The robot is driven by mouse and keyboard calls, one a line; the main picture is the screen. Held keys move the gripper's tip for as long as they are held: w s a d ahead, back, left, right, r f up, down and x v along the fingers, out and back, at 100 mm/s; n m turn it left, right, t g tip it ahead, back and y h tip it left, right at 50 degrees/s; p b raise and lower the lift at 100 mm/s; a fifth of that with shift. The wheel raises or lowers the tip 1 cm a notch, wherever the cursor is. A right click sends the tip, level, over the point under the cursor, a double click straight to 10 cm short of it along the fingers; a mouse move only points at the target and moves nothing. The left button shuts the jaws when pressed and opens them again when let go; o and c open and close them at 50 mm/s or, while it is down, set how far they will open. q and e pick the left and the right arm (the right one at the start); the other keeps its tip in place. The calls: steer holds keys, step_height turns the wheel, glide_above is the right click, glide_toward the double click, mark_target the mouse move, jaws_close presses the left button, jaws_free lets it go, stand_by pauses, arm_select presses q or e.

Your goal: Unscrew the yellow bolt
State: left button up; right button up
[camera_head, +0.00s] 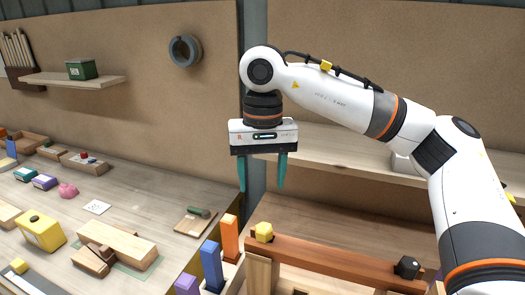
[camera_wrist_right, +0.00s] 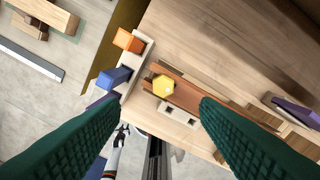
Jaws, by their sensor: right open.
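The yellow bolt (camera_head: 264,232) has a hexagonal head and sits at the left end of a reddish-brown wooden stringer (camera_head: 330,262). In the right wrist view the bolt (camera_wrist_right: 163,85) shows from above, between and beyond the fingers. My right gripper (camera_head: 262,188) is open and empty, pointing down above the bolt and apart from it. Its two green fingers also show in the right wrist view (camera_wrist_right: 160,125). A black bolt (camera_head: 407,267) sits at the stringer's right end. My left gripper is not in the head view.
Orange (camera_head: 230,238) and blue (camera_head: 211,265) upright blocks stand just left of the bolt, with a purple block (camera_head: 187,284) nearer. A yellow box (camera_head: 42,231) and wooden pieces (camera_head: 116,243) lie on the left bench. A shelf (camera_head: 340,152) runs behind my right arm.

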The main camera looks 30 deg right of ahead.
steer(key=p, duration=0.1)
glide_above(264, 227)
steer(key=f, duration=0.4)
steer(key=shift+s, duration=0.2)
step_height(264, 227, down, 6)
steer(key=shift+w+f+p, duration=0.15)
steer(key=shift+f+p, duration=0.05)
steer(key=shift+p, duration=0.35)
steer(key=shift+f, duration=0.4)
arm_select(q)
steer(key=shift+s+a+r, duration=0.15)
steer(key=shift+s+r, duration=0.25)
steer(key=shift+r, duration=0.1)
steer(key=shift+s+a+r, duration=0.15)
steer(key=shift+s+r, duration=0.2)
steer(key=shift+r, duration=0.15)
arm_select(e)
steer(key=shift+c, duration=0.6)
